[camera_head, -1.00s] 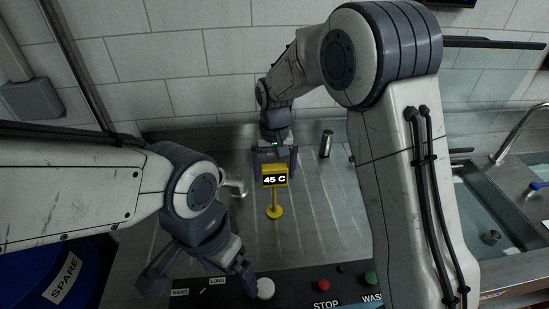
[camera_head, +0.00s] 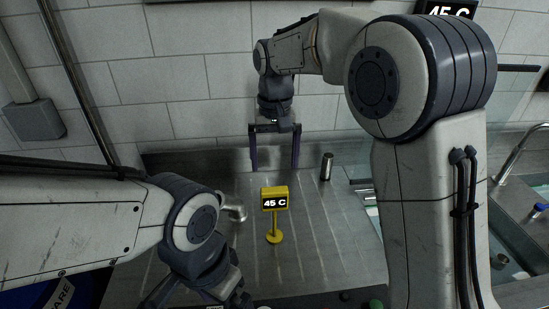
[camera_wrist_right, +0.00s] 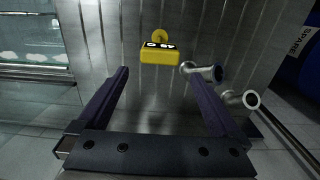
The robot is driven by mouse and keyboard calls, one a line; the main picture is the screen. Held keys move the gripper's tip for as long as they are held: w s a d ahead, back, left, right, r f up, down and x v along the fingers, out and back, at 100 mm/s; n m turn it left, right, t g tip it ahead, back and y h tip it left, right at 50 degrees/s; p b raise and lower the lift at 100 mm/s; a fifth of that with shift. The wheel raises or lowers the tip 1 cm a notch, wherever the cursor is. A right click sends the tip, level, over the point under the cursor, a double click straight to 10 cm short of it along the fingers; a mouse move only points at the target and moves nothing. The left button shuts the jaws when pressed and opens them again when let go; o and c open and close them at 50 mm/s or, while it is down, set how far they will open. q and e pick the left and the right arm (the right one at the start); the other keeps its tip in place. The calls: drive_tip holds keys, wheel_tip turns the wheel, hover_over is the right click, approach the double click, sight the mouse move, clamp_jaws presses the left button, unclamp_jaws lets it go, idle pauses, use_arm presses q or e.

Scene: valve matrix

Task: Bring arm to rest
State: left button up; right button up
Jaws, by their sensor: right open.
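My right gripper (camera_head: 274,167) hangs fingers down near the tiled wall, above and behind the yellow sign (camera_head: 274,203) that reads 45 C. Its two fingers are spread wide with nothing between them. In the right wrist view the open fingers (camera_wrist_right: 157,77) show empty, with the yellow sign (camera_wrist_right: 160,56) beyond and apart from them. My left gripper (camera_head: 198,299) is at the bottom edge of the head view, partly cut off. Its fingers look spread apart, with nothing seen between them.
A small metal cylinder (camera_head: 326,167) stands right of my right gripper. A metal pipe end (camera_head: 233,207) is left of the sign. A sink tap (camera_head: 520,150) is at the far right. Behind is the tiled wall (camera_head: 185,75).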

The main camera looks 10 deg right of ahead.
sight(274, 190)
wheel_tip(274, 190, down, 11)
drive_tip(key=shift+f+p, duration=0.2)
drive_tip(key=shift+p, duration=0.5)
drive_tip(key=shift+f, duration=0.2)
drive_tip(key=shift+r+b, duration=0.6)
drive_tip(key=shift+r, duration=1.3)
